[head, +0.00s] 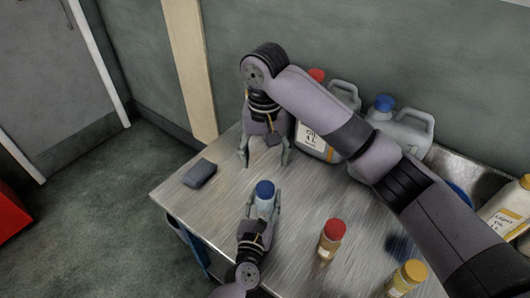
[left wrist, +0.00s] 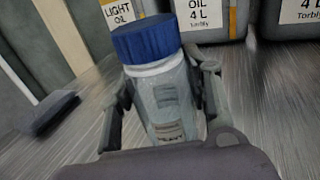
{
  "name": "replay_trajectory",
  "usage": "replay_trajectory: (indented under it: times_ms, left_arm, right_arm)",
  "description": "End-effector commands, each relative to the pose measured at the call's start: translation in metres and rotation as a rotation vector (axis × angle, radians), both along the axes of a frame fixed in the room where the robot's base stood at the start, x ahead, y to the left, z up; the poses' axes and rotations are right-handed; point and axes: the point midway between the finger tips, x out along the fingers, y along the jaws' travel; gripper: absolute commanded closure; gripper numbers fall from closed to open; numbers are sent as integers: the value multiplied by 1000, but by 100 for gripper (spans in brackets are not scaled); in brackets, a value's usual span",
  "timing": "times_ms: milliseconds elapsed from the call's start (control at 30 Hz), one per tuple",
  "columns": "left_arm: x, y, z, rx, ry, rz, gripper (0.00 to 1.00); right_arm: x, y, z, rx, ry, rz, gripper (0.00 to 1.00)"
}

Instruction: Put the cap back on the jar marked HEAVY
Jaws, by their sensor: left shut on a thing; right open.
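A clear jar with a blue cap (head: 265,188) stands near the table's left front. My left gripper (head: 264,207) is shut around the jar's sides. In the left wrist view the clear jar body (left wrist: 166,95) is between the fingers, and the blue cap (left wrist: 146,40) sits on its top above a pale neck ring.
A jar with a red cap (head: 332,238) and one with a yellow cap (head: 407,277) stand to the right. A dark grey block (head: 199,173) lies at the left. Large oil cans (head: 315,141) line the back. My right arm crosses above the table and hides part of it.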

Motion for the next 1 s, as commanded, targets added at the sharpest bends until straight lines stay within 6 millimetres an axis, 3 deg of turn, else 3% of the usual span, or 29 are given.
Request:
replay_trajectory:
  times_ms: [367,400,700,1000]
  left_arm:
    - [0,0,0,0,0,0,100]
    - [0,0,0,0,0,0,52]
    - [0,0,0,0,0,0,32]
    - [-1,0,0,0,0,0,32]
  right_arm:
    - [0,0,5,0,1,-1,37]
    - [0,0,5,0,1,-1,37]
    - [0,0,5,0,1,-1,37]
    - [0,0,5,0,1,-1,37]
